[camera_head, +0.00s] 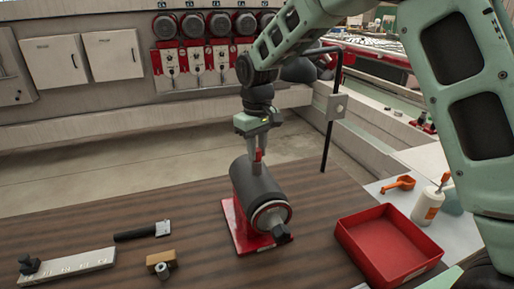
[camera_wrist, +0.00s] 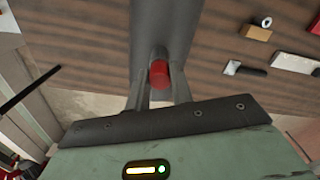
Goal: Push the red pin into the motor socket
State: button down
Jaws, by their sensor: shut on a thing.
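The red pin (camera_head: 259,154) is held between the fingers of my gripper (camera_head: 257,165), above the top of the dark cylindrical motor (camera_head: 257,187). In the wrist view the red pin (camera_wrist: 159,74) shows between the two fingers, its end against or just over the grey motor body (camera_wrist: 166,25). The motor lies on a red base (camera_head: 241,232) on the wooden table. The socket itself is hidden by the pin and fingers, so I cannot tell how deep the pin sits.
A red tray (camera_head: 345,232) stands right of the motor. A ruler-like plate (camera_head: 68,267), a black-handled tool (camera_head: 142,231) and a small wooden block (camera_head: 160,260) lie at left. An orange scoop (camera_head: 398,184) and a white bottle (camera_head: 428,205) stand at right. A black bent post (camera_head: 331,110) rises behind.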

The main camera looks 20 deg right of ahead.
jog(key=c, duration=1.1)
grip_release()
jog(key=shift+c, duration=0.2)
notch_tip(320, 180, up, 17)
jog(key=b, duration=0.3)
jog(key=shift+r, duration=0.15)
